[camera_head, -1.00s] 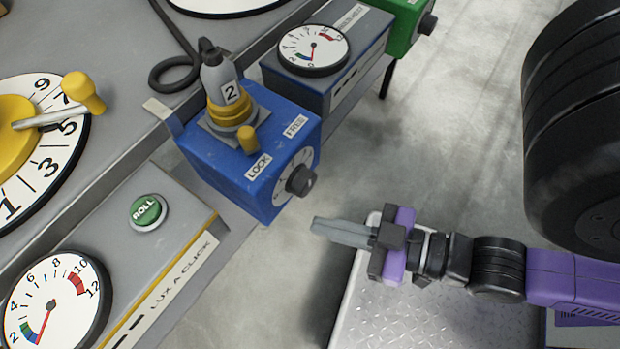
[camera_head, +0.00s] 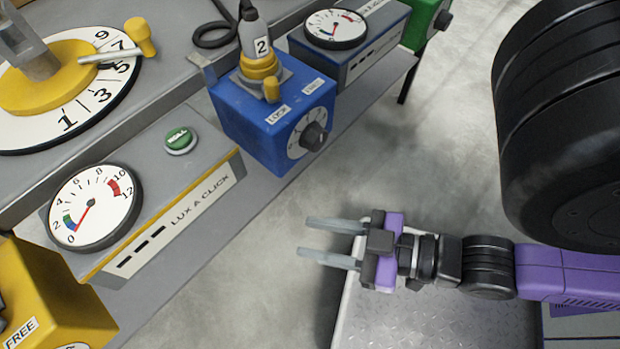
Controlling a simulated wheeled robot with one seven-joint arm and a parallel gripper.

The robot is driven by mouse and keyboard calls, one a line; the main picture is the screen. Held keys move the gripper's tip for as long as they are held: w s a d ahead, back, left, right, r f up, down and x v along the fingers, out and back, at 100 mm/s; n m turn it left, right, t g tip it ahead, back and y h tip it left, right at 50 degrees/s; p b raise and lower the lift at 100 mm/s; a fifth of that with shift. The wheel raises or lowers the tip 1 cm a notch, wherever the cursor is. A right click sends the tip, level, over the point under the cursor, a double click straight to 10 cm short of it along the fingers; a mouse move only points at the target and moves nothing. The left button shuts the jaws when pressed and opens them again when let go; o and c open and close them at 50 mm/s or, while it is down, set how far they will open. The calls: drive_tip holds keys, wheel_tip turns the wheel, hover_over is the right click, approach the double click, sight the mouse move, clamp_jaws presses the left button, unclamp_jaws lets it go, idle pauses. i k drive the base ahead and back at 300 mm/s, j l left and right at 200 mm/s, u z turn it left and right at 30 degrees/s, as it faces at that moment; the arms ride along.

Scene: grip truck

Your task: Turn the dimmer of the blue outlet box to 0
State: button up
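The blue outlet box (camera_head: 248,117) hangs at the front edge of the grey bench, in the upper middle of the head view. Its dimmer, a black knob (camera_head: 313,136) on a white dial, is on the face turned to the right. The dial's numbers are too small to read. A grey plug marked 2 (camera_head: 256,42) stands in a yellow collar on top, beside LOCK and FREE labels. My gripper (camera_head: 332,242) is below and slightly right of the box, apart from it. Its two fingers are spread, point left and hold nothing.
A yellow box (camera_head: 55,290) is at the lower left. A grey unit with a gauge (camera_head: 95,205) and a green ROLL button (camera_head: 180,140) stands along the bench. A green box (camera_head: 425,22) is at the top. Open floor lies between gripper and bench.

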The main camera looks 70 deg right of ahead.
sight(314, 137)
drive_tip(key=k+l+u, duration=0.1)
drive_tip(key=l+u, duration=0.15)
drive_tip(key=u, duration=0.15)
drive_tip(key=k+l+u, duration=0.1)
drive_tip(key=l+u, duration=0.15)
drive_tip(key=u, duration=0.15)
drive_tip(key=k+l+u, duration=0.15)
drive_tip(key=u, duration=0.3)
drive_tip(key=k+l+u, duration=0.1)
drive_tip(key=k+l, duration=0.25)
drive_tip(key=k+l+u, duration=0.15)
drive_tip(key=k+l, duration=0.2)
drive_tip(key=k, duration=0.2)
